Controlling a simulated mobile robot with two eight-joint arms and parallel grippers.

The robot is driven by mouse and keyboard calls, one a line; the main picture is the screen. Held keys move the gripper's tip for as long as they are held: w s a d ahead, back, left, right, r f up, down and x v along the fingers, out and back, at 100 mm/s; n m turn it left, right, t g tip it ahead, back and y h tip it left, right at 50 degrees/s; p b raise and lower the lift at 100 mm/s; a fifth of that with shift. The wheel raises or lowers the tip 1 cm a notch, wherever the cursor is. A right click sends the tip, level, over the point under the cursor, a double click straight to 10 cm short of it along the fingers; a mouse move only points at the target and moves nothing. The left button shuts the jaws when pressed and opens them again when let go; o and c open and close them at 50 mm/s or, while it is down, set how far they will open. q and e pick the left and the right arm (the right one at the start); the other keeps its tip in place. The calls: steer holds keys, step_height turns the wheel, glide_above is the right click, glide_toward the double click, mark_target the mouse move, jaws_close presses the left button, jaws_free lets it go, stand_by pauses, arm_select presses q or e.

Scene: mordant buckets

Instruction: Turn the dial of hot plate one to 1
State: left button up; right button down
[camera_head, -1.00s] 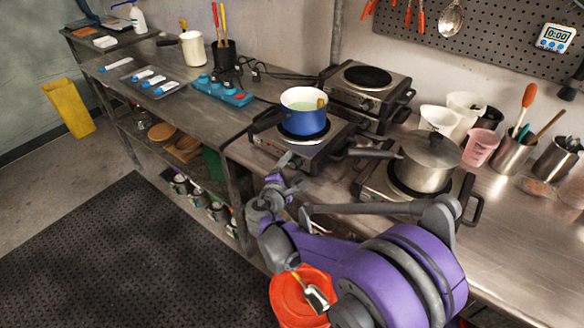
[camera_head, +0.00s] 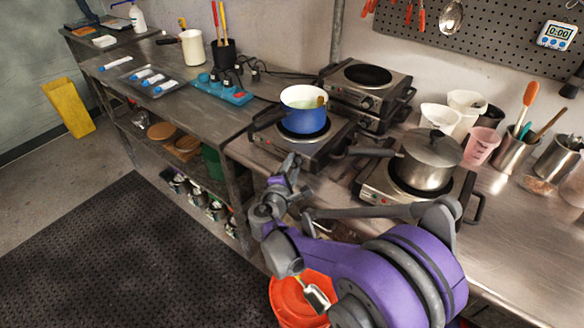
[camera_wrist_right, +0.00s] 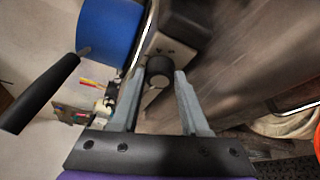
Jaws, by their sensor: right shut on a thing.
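The hot plate under the blue pot (camera_head: 304,121) has a metal body (camera_head: 327,147) and stands at the front edge of the bench. Its dark round dial (camera_wrist_right: 158,71) shows in the right wrist view, between the fingertips. My right gripper (camera_head: 292,160) is at the front face of this hot plate, and in the wrist view (camera_wrist_right: 158,76) its fingers are shut on the dial. The dial's marks and pointer cannot be read. In the head view the gripper hides the dial. My left gripper is not in view.
A second hot plate (camera_head: 375,187) with a lidded steel pot (camera_head: 425,166) stands to the right, its long handle reaching toward my gripper. Stacked hot plates (camera_head: 390,99) stand behind. The blue pot's handle (camera_wrist_right: 40,93) shows left in the wrist view. An orange bucket (camera_head: 285,303) is below.

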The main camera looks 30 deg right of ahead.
steer(key=m, duration=0.1)
steer(key=m+t+b, duration=0.1)
steer(key=m, duration=0.2)
steer(key=shift+f+t+h+b, duration=0.25)
steer(key=shift+t+h+b, duration=0.05)
steer(key=shift+h+b, duration=0.1)
stand_by(0.4)
steer(key=shift+c, duration=2)
jaws_free()
steer(key=shift+r, duration=0.1)
